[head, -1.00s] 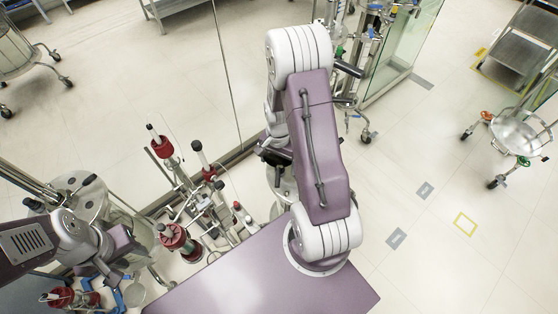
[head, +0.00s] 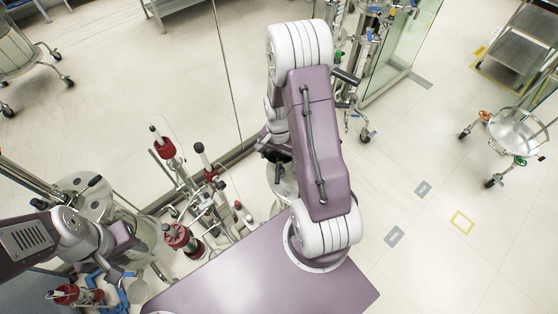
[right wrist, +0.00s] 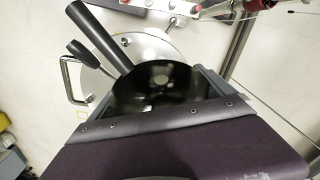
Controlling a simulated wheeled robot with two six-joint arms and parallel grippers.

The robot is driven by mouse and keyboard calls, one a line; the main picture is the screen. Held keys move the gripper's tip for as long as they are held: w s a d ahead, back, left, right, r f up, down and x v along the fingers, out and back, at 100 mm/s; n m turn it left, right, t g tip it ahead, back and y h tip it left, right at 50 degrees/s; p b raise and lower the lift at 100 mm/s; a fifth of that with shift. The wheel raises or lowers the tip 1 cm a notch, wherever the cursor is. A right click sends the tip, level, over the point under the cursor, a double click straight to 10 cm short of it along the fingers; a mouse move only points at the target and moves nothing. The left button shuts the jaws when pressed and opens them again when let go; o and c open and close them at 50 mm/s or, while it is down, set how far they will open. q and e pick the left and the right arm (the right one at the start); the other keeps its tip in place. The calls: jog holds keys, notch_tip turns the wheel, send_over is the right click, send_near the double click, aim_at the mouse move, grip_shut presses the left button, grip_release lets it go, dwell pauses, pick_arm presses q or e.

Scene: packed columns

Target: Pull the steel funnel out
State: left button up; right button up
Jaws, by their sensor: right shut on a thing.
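In the right wrist view, a dark, glossy, round-mouthed piece (right wrist: 150,86) sits at the jaws of my right gripper; I take it to be the steel funnel. My right gripper (head: 272,153) is shut on it, though its fingertips are mostly hidden behind my own wrist. Below it stands a round steel lid or vessel top (right wrist: 96,84), which also shows in the head view (head: 284,182). Whether the funnel still touches this vessel cannot be told. My left gripper (head: 128,275) is low at the left, and its jaws are too small to read.
Red-capped glass columns (head: 166,148) and rods are packed close to the left of my right gripper. A glass panel rises behind.

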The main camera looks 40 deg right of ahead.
notch_tip(320, 180, up, 8)
jog(key=p, duration=0.7)
jog(key=shift+r, duration=0.15)
